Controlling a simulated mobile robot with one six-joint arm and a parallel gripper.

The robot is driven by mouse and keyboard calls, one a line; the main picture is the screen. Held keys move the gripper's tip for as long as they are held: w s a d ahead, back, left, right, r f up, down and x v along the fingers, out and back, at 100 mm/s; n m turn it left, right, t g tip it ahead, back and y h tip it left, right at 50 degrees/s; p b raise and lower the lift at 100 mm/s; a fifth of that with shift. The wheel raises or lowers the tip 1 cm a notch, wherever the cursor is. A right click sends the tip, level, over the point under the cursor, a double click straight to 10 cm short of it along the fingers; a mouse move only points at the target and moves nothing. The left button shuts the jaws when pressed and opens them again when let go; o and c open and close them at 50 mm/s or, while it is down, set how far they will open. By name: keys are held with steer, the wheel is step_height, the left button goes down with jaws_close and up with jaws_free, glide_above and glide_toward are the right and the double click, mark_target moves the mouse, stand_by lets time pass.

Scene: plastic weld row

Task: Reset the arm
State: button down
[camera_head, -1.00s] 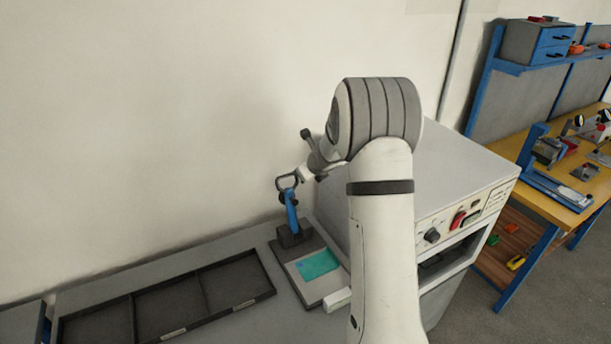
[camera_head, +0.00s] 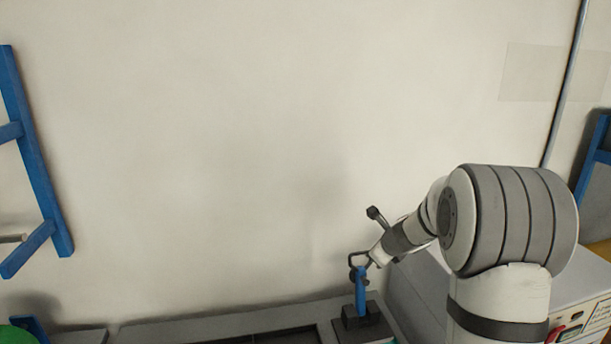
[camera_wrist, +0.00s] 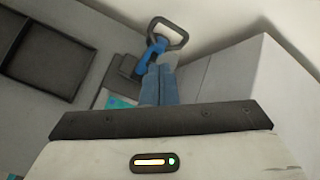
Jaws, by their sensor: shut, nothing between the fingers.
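My gripper (camera_wrist: 160,70) is shut and empty in the wrist view, its two blue-grey fingers side by side. Just beyond the fingertips stands a blue lever (camera_wrist: 151,56) with a dark loop handle (camera_wrist: 170,32). I cannot tell whether the fingers touch it. In the head view my arm reaches in from the lower right and bends down to the left. Its end is close to the blue lever (camera_head: 361,290), which rises from a dark block (camera_head: 361,318). The fingertips are hard to make out there.
A light grey machine (camera_head: 425,290) stands right of the lever, partly behind my arm. A dark tray (camera_wrist: 45,50) lies to the left in the wrist view. A teal piece (camera_wrist: 120,102) lies near the lever's base. A blue frame (camera_head: 35,150) stands far left; the wall between is bare.

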steer(key=s+a+r+n+g+y+b, duration=0.1)
steer(key=s+a+r+n+b, duration=0.1)
steer(key=s+a+n, duration=0.45)
steer(key=s+a+r+n+g+b, duration=0.1)
steer(key=s+a+n+b, duration=0.15)
steer(key=s+n, duration=0.7)
steer(key=s+d+f+n+g+h+b, duration=0.1)
steer(key=s+f+n+g+h+b, duration=0.1)
steer(key=s+n, duration=0.9)
steer(key=s+f+g, duration=0.1)
steer(key=s+f, duration=0.1)
steer(key=s, duration=0.8)
steer(key=shift+d+h, duration=0.2)
steer(key=shift+h, duration=0.1)
steer(key=shift+a, duration=0.1)
